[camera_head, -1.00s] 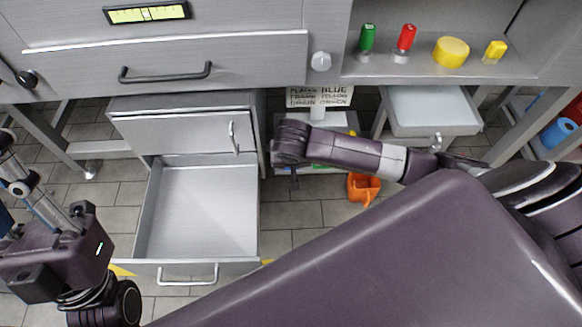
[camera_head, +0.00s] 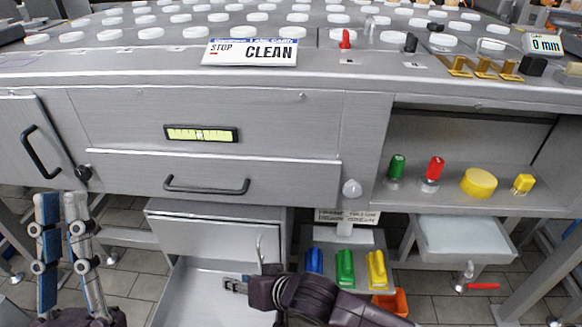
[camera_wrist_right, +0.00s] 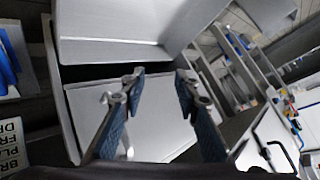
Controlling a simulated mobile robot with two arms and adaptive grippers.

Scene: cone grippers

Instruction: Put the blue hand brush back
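A blue upright item (camera_head: 314,260), which looks like the blue hand brush, stands at the left of a row with a green one (camera_head: 345,268) and a yellow one (camera_head: 376,270) under the bench. A blue shape also shows at the left edge of the right wrist view (camera_wrist_right: 6,62); I cannot tell if it is the same item. My right gripper (camera_wrist_right: 158,80) is open and empty, its fingers apart; in the head view it points left over the open drawer (camera_head: 190,296), left of the blue item. My left gripper (camera_head: 60,202) is open and empty at the lower left, fingers upward.
A grey drawer cabinet (camera_head: 215,232) stands under the bench, with its lower drawer pulled out. An orange container (camera_head: 390,302) is on the right of the row. A red-handled valve (camera_head: 482,286) hangs below a basin (camera_head: 462,240). The bench front (camera_head: 260,115) overhangs all this.

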